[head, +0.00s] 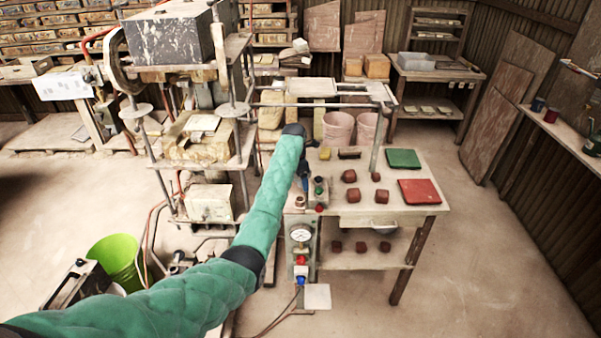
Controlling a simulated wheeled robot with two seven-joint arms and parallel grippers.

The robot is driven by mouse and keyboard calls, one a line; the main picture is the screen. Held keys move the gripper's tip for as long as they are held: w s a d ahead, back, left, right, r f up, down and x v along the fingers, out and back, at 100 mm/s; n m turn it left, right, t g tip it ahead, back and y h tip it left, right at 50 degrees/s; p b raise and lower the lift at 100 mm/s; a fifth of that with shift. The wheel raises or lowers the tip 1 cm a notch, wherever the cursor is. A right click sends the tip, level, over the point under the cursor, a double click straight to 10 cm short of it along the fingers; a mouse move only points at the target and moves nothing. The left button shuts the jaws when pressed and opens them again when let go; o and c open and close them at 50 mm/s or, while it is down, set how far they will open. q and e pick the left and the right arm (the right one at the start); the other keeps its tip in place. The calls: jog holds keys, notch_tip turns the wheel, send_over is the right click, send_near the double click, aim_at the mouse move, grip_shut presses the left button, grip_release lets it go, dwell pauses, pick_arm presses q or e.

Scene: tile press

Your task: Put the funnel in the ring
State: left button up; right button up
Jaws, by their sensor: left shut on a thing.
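My left arm in its green sleeve reaches from the lower left to the left end of the work table. My left gripper (303,178) points down there, small and dark, above the table's control corner. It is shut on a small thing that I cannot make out. I cannot pick out the funnel or the ring for certain; the wrist and gripper cover part of that corner. Small green and reddish round parts sit close beside and below the gripper. My right gripper is not in view.
The table (345,222) carries several dark red lumps, a green tile (403,159) and a red tile (419,192). A pressure gauge (300,235) is on its front left. The tall press (170,45) stands left, with a green bucket (117,259) on the floor. Floor at right is clear.

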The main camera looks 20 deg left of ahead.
aim_at(300, 186)
pick_arm(q)
jog(key=shift+f, duration=0.25)
jog(key=shift+d+f+b, duration=0.1)
jog(key=shift+f+b, duration=0.5)
jog(key=shift+f, duration=0.75)
notch_tip(300, 186, down, 2)
jog(key=shift+f+b, duration=0.15)
jog(key=shift+b, duration=1)
jog(key=shift+f, duration=1.5)
jog(key=o, duration=0.9)
